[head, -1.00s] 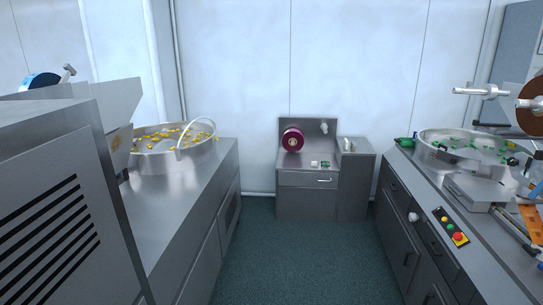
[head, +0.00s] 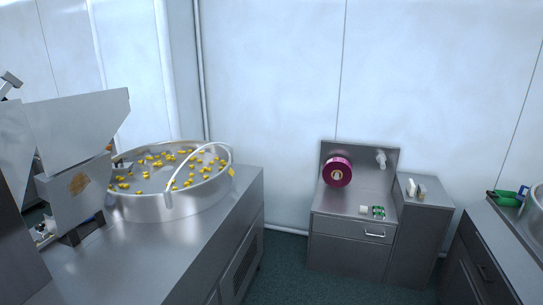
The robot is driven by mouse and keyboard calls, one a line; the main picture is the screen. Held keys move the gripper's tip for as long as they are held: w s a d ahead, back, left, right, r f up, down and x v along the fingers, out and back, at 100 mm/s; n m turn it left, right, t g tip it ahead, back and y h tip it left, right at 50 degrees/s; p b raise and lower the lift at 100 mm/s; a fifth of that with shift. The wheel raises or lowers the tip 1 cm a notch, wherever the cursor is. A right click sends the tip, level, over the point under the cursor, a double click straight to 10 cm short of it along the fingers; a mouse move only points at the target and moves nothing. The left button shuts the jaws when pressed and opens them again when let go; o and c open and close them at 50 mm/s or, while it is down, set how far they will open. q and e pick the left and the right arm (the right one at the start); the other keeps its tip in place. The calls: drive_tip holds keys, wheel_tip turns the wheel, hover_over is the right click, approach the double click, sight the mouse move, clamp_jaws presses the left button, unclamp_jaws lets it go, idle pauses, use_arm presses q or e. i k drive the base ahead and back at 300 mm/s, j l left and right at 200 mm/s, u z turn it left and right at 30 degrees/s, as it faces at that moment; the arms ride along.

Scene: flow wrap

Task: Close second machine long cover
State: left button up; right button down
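A grey metal machine (head: 80,125) with a sloped hopper-like housing stands at the left of the head view, on a long steel counter (head: 175,250). A second machine's edge shows at the far right, where part of a steel bowl (head: 537,215) sits on a counter (head: 490,245). I cannot make out a long cover on either machine, nor tell which one the task means. Neither of my grippers is in view.
A round bowl (head: 165,207) with yellow pieces and an arched handle stands on the left counter. A small steel cabinet (head: 340,255) with a magenta reel (head: 338,172) stands against the back wall. Dark floor (head: 285,270) lies between the counters.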

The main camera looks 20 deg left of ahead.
sight(75, 195)
drive_tip(key=i+l+u, duration=0.1)
drive_tip(key=i+u, duration=0.4)
drive_tip(key=i+l+u, duration=0.25)
drive_tip(key=u, duration=0.2)
drive_tip(key=i+l+u, duration=0.75)
drive_tip(key=l+u, duration=0.2)
